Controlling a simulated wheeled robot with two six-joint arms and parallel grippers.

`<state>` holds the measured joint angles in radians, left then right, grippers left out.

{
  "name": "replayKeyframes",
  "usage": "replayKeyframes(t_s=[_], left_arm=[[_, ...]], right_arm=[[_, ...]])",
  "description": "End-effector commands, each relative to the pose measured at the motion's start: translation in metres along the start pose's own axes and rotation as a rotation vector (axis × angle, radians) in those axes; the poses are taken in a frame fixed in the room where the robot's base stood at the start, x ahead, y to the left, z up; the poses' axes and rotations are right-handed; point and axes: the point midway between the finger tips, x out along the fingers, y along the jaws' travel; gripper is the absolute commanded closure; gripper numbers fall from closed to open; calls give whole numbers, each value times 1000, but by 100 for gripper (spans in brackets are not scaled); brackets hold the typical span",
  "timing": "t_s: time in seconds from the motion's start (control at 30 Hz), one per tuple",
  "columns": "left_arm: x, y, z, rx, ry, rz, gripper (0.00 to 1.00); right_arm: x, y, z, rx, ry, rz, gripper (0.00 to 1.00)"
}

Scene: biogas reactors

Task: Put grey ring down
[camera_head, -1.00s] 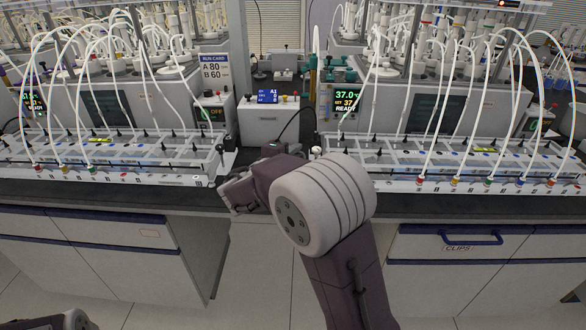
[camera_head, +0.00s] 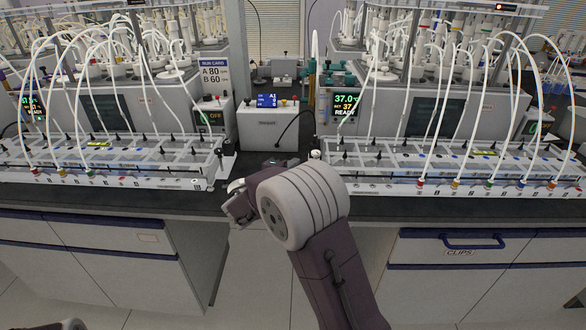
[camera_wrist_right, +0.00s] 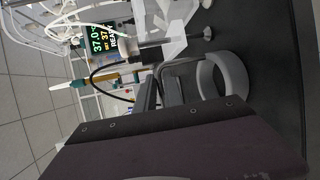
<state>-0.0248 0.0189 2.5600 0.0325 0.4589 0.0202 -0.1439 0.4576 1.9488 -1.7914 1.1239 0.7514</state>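The grey ring (camera_wrist_right: 225,78) shows in the right wrist view as a pale, thick curved band over the dark bench top, right beside my right gripper's fingers (camera_wrist_right: 170,85). Part of it is hidden behind the fingers. In the head view my right gripper (camera_head: 237,200) is low at the bench's front edge, in the gap between the two reactor units. A pale rim of the ring (camera_head: 236,185) shows at its far side. I cannot tell whether the fingers grip the ring or whether it touches the bench.
Reactor racks with white tubes stand left (camera_head: 110,165) and right (camera_head: 450,170) of the gap. A small box with a blue display (camera_head: 268,125) stands behind. Some bare dark bench top (camera_head: 385,207) runs along the front. A CLIPS drawer (camera_head: 455,250) is below right.

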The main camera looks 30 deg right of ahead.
Motion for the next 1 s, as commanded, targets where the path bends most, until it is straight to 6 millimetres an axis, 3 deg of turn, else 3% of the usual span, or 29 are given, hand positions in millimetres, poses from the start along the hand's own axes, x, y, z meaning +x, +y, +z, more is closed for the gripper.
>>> replayKeyframes(t_s=[0.47, 0.8, 1.0], left_arm=[[-4, 0, 0, 0, 0, 0, 64], [-6, 0, -1, 0, 0, 0, 64], [-7, 0, -1, 0, 0, 0, 64]], right_arm=[[-7, 3, 0, 0, 2, 0, 71], [-82, 3, -2, -1, 6, 1, 71], [-114, 3, 0, 0, 2, 1, 71]])
